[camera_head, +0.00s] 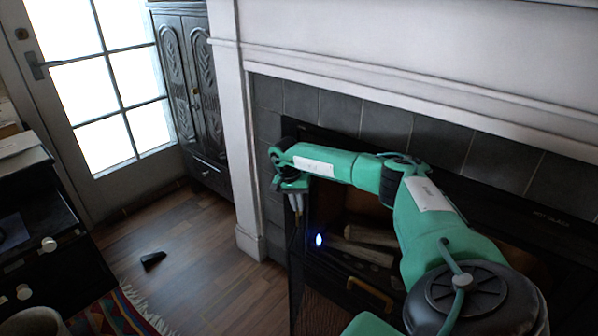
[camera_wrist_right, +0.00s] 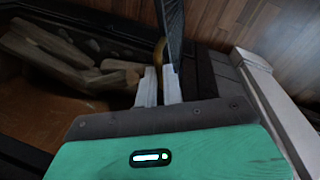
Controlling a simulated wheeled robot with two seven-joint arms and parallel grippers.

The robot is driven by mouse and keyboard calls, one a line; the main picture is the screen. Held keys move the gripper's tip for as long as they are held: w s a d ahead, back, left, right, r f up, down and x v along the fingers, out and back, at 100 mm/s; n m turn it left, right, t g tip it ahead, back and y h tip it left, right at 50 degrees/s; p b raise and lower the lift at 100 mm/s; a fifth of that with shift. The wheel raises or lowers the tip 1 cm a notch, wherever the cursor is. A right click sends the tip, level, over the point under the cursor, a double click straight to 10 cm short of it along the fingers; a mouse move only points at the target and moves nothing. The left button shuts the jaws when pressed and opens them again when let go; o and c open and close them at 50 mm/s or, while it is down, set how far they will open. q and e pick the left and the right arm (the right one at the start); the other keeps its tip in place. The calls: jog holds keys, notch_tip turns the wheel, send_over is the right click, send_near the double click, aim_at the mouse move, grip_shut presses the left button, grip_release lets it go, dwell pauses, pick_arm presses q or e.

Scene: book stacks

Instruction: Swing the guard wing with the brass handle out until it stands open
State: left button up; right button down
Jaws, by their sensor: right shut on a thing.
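The guard wing (camera_head: 322,312) is a dark mesh panel in front of the fireplace, in the lower middle of the head view. It stands out at an angle from the hearth opening. In the right wrist view the wing (camera_wrist_right: 173,28) shows nearly edge-on, running up from the fingers. A brass handle (camera_wrist_right: 159,50) shows as a curved strip at the fingertips, partly hidden. My right gripper (camera_head: 297,207) reaches down at the left side of the fireplace opening. Its fingers (camera_wrist_right: 160,84) are shut on the brass handle. My left gripper is out of view.
Logs (camera_head: 368,240) lie in the fireplace, near a small blue light (camera_head: 319,240). Another brass handle (camera_head: 370,294) is at the front. A white pillar (camera_head: 240,150) stands left of the opening. Wooden floor (camera_head: 190,245) is mostly clear, with a small black object (camera_head: 153,259) and striped rug (camera_head: 118,313).

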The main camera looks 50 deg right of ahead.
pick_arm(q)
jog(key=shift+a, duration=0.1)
pick_arm(e)
jog(key=c, duration=1.5)
grip_release()
